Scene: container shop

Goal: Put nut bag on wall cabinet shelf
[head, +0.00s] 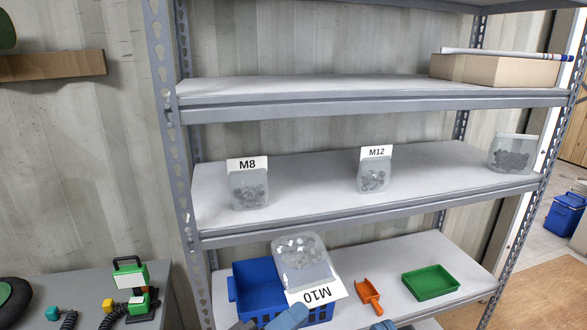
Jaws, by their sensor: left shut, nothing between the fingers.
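A clear nut bag labelled M10 (301,262) is tilted in or over the blue crate (262,287) on the lower shelf, its label upside down and toward me.
Another clear bag (511,153) stands at the middle shelf's right end. An orange scoop (368,292) and a green tray (430,282) lie right of the crate. The top shelf (300,88) holds a cardboard box (495,70) at its right; its left is clear.

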